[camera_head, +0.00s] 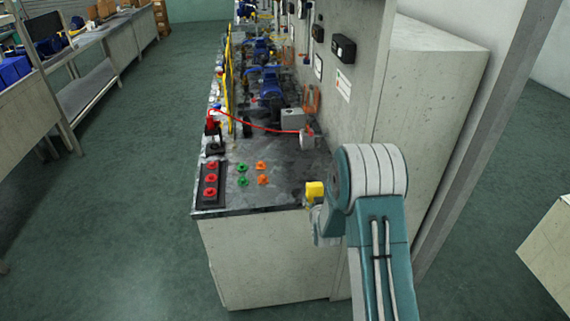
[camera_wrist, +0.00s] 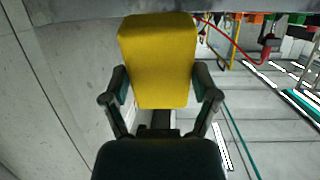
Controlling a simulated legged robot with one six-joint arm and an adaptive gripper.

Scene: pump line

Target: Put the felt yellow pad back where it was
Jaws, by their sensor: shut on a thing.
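The yellow pad (camera_wrist: 158,60) is held between the two fingers of my gripper (camera_wrist: 160,92) in the wrist view. The fingers press on its left and right sides, and its broad face is toward the camera. In the head view the yellow pad (camera_head: 315,190) shows at the front right corner of the bench (camera_head: 265,262). It is beside my arm's wrist, and I cannot tell whether it touches the bench top. My gripper's fingers are mostly hidden behind the arm in the head view.
On the bench top are a dark tray with red knobs (camera_head: 211,180), green knobs (camera_head: 242,181), orange knobs (camera_head: 262,180) and a red cable (camera_head: 255,128). Blue pumps (camera_head: 270,84) stand farther back. A wall panel (camera_head: 350,100) rises at the right. The aisle floor (camera_head: 130,200) is clear.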

